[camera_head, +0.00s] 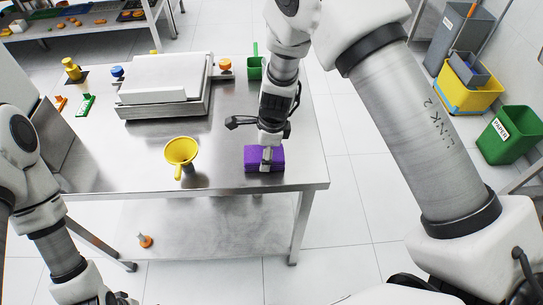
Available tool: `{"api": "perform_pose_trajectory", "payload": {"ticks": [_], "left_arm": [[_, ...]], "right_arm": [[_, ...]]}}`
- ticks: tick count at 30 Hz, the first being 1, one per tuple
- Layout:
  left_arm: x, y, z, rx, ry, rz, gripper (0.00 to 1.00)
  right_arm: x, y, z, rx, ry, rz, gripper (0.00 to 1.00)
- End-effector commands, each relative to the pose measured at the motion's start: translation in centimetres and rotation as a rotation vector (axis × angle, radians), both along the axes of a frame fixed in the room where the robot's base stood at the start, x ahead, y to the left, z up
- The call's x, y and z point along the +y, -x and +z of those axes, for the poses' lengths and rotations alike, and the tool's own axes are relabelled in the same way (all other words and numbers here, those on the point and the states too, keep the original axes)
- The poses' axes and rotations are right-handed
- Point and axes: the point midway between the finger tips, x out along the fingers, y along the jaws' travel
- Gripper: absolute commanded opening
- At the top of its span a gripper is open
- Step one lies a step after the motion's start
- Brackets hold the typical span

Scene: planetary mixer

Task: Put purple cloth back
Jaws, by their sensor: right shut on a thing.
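The purple cloth (252,161) is a folded stack near the front right edge of the steel table (110,160). My right gripper (267,157) reaches down over it from above, with its fingertips at the top of the cloth. It is shut on the cloth, which appears to rest at table level. The gripper hides part of the cloth's middle. My left arm comes in at the lower left, and only a small part of its gripper end shows at the bottom edge; its fingers are out of frame.
A yellow funnel (180,152) stands left of the cloth. A white boxy device (165,88) sits behind it. A green container (255,68) is at the back right. Bins, including a yellow one (468,92) and a green one (512,135), stand on the floor at right. The table's front left is clear.

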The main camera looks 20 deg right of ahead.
Motion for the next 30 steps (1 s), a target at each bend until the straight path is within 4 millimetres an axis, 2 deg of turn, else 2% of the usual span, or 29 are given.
{"api": "perform_pose_trajectory", "payload": {"ticks": [7,8,9,18,22,26,30], "left_arm": [[0.0,-0.1,0.2,-0.003,0.000,0.000,0.92],[0.0,-0.1,0.2,-0.003,0.000,0.000,0.92],[0.0,-0.1,0.3,-0.002,0.000,0.000,0.92],[0.0,-0.1,0.3,-0.002,0.000,-0.001,0.92],[0.0,-0.1,0.2,-0.002,0.000,-0.001,0.92],[0.0,-0.1,-0.3,-0.002,0.000,-0.001,0.92],[0.0,-0.1,-0.8,-0.002,0.000,-0.001,0.92]], "right_arm": [[0.0,0.0,0.0,0.000,0.000,-0.001,0.34],[0.0,0.0,0.1,-0.001,0.000,-0.001,0.77],[0.0,0.0,0.1,-0.001,0.000,-0.001,0.92],[0.0,0.0,0.1,-0.001,0.000,0.000,0.92],[-0.1,-0.1,0.8,-0.003,-0.001,0.000,0.92],[-0.5,0.0,3.2,-0.006,0.000,-0.001,0.92],[-1.0,0.1,6.9,-0.007,-0.001,-0.001,0.92]]}}
